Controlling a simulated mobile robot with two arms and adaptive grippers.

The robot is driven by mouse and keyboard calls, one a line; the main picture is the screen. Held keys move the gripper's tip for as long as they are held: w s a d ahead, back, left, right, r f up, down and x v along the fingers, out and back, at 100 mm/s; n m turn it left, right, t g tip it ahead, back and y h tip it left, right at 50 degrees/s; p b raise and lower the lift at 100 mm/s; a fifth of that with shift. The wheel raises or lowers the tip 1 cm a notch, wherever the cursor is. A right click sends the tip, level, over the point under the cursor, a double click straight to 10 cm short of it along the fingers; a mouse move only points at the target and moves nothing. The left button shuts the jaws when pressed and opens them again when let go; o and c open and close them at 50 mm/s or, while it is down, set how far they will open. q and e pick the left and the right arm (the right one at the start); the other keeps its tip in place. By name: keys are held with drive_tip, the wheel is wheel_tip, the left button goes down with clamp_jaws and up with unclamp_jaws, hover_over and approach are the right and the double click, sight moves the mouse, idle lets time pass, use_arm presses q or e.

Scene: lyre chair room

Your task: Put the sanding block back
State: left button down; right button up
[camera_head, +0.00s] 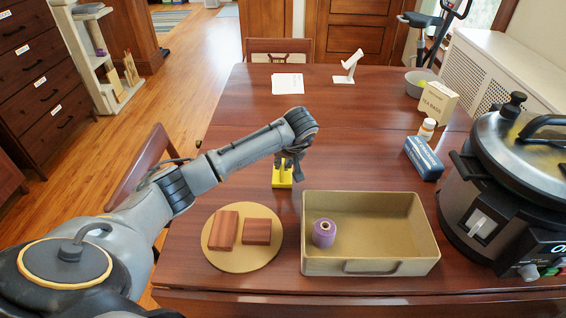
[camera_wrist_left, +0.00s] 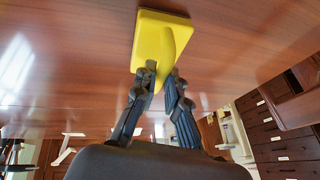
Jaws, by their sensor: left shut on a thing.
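The yellow sanding block (camera_head: 283,179) has a flat base and a raised grip ridge. My left gripper (camera_head: 288,164) is shut on it, behind the tan tray's left end in the head view. In the left wrist view the sanding block (camera_wrist_left: 160,45) shows at the fingertips, and my left gripper (camera_wrist_left: 163,82) holds its ridge. I cannot tell whether the base touches the table. The tan tray (camera_head: 421,238) stands open with a purple spool (camera_head: 324,233) inside at the left. My right gripper is out of view.
A round board (camera_head: 240,262) with two reddish-brown blocks (camera_head: 224,231) lies left of the tray. A large cooker (camera_head: 490,195) stands at the right. A blue box (camera_head: 424,158), small bottle (camera_head: 427,129) and tea bag box (camera_head: 437,102) stand behind. The table's middle is clear.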

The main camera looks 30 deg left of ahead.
use_arm(q)
drive_tip(key=shift+f, duration=0.1)
drive_tip(key=c, duration=1.4)
unclamp_jaws()
drive_tip(key=shift+d+r, duration=0.1)
drive_tip(key=shift+r, duration=0.4)
drive_tip(key=v, duration=1.1)
drive_tip(key=shift+s+d+r, duration=0.1)
drive_tip(key=shift+s, duration=0.05)
